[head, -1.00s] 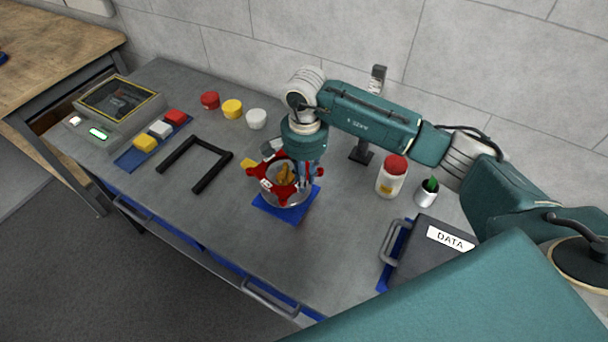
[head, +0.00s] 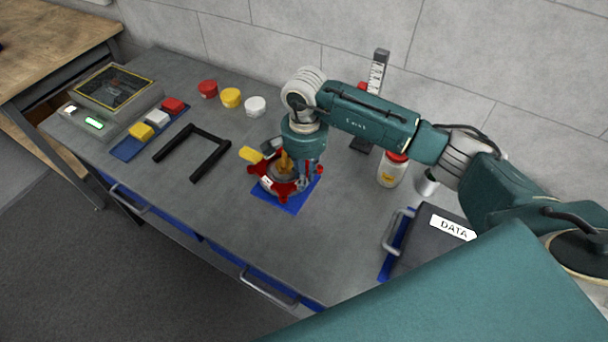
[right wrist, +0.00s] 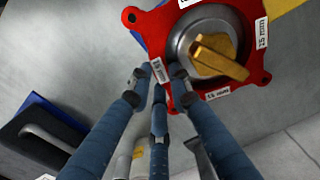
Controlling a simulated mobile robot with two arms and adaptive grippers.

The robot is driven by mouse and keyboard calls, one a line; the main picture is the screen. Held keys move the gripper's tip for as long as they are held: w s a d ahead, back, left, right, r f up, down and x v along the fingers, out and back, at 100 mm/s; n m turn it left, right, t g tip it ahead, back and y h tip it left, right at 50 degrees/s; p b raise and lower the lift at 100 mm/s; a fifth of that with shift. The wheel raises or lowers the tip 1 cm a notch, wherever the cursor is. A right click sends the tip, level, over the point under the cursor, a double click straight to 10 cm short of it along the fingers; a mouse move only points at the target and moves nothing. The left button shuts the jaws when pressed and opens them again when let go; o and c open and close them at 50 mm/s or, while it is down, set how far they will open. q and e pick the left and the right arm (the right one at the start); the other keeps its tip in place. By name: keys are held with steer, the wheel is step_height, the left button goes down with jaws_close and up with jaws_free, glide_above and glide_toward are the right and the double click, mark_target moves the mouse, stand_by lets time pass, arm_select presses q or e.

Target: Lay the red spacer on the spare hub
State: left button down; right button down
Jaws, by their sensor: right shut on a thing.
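The red spacer (head: 289,189) is a lobed plate with a round opening and "15 mm" labels. It lies low around the brass-coloured centre piece (head: 286,165) of the spare hub, over the blue mat (head: 294,207). My right gripper (head: 308,180) points down and is shut on the spacer's right edge. In the right wrist view its fingertips (right wrist: 160,75) pinch the spacer's rim (right wrist: 253,78) at one label. The hub's grey metal face (right wrist: 184,42) shows inside the opening. I cannot tell whether the spacer touches the hub beneath. My left gripper is out of view.
A yellow piece (head: 250,155) sits beside the spacer. A black U-shaped frame (head: 208,163) lies to the left, with red, yellow and white round pieces (head: 231,98) behind it. A red-capped jar (head: 391,172) and a black DATA case (head: 432,248) stand to the right.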

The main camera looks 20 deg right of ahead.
stand_by(0.3)
steer(key=c, duration=1.5)
jaws_free()
step_height(320, 180, up, 12)
steer(key=shift+s, duration=0.1)
steer(key=shift+f, duration=0.1)
